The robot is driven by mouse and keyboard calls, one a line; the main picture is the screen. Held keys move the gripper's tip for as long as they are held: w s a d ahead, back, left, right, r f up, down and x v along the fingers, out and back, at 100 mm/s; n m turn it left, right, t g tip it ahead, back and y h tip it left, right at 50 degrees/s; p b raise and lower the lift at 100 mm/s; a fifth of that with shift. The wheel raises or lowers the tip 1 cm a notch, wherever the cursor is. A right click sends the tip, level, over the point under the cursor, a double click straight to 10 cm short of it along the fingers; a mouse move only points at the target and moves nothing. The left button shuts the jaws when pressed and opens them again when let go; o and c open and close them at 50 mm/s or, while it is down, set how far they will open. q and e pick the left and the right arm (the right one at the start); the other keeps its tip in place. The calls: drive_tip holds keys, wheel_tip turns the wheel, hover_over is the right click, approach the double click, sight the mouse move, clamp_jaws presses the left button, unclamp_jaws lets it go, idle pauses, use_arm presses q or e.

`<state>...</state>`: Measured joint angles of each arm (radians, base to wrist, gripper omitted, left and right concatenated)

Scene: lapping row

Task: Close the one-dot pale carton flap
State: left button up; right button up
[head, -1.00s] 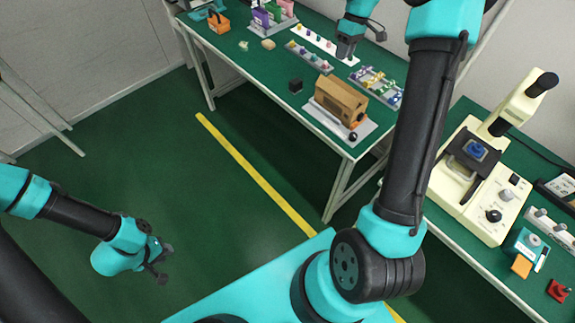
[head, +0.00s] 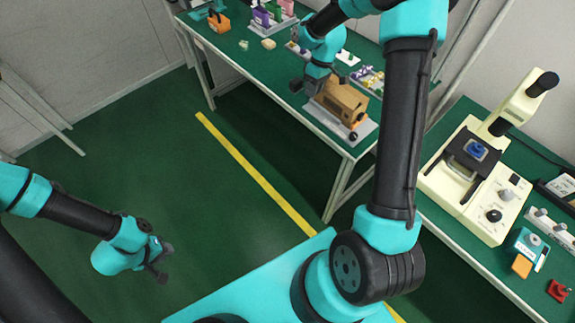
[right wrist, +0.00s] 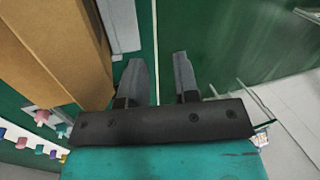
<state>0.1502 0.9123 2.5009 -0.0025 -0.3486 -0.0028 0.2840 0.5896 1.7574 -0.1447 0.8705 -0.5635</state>
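A brown carton (head: 345,97) sits on a pale grey plate (head: 327,120) near the front corner of the far green bench. Its side fills the upper left of the right wrist view (right wrist: 62,42). I cannot make out a pale flap or a dot mark. My right gripper (head: 314,80) is at the carton's left end in the head view and partly covers it. In the right wrist view its two fingers (right wrist: 158,80) are apart with nothing between them, beside the carton; contact is unclear. My left gripper (head: 164,262) hangs over the floor, fingers apart and empty.
An orange part and a dark knob (head: 352,136) sit at the carton's right end. Coloured pieces in racks (head: 371,80) stand behind it. An orange-and-teal item (head: 218,22) is at the bench's far left. A cream machine (head: 478,180) stands on the right bench.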

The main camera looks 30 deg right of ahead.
drive_tip(key=s+a+f+m, duration=0.2)
drive_tip(key=s+a+f, duration=0.4)
drive_tip(key=a+f, duration=0.2)
drive_tip(key=s+a+f+m+t+y, duration=0.1)
drive_tip(key=s+a+f+m, duration=0.1)
drive_tip(key=s+a+f, duration=0.4)
drive_tip(key=shift+s+a+f+m+t, duration=0.3)
drive_tip(key=shift+a+f, duration=1.4)
drive_tip(key=shift+f, duration=0.25)
